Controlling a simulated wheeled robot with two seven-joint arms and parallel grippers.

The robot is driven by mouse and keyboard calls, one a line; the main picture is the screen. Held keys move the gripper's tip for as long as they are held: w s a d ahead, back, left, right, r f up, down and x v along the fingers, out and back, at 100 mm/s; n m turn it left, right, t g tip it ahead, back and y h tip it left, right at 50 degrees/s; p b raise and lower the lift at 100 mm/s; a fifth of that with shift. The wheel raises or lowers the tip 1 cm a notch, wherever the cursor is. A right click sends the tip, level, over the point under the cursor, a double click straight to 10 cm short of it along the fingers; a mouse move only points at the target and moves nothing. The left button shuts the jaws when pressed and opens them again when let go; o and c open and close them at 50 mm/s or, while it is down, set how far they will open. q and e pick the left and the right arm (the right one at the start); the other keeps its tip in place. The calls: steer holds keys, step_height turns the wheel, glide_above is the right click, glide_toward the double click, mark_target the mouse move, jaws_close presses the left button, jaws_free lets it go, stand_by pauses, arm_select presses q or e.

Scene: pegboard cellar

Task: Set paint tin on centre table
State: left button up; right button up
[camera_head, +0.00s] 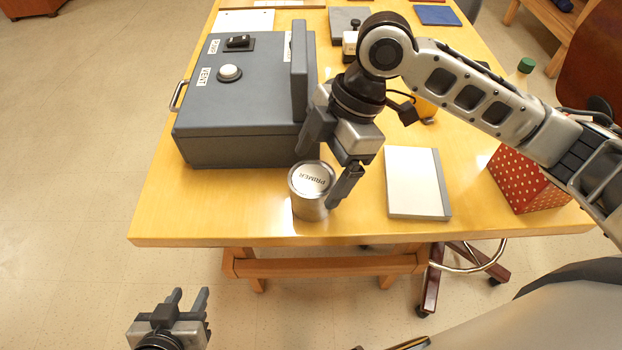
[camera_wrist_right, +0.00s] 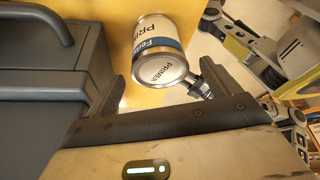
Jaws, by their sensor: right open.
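The paint tin (camera_head: 310,208) is a silver can with PRIMER on its lid. It stands upright on the yellow wooden table (camera_head: 200,212), close to the front edge. My right gripper (camera_head: 318,176) is open, with its fingers on either side of the tin's lid area. In the right wrist view the tin (camera_wrist_right: 158,45), with a white and blue label, shows between the two spread fingers, and I see no grip on it. My left gripper (camera_head: 188,293) is open and empty, low over the floor in front of the table.
A grey box (camera_head: 235,148) with a VENT label and a side handle stands left of the tin. A white and grey book or pad (camera_head: 415,183) lies to the right, then a red polka-dot box (camera_head: 522,180).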

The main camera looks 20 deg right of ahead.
steer(key=v, duration=0.7)
stand_by(0.3)
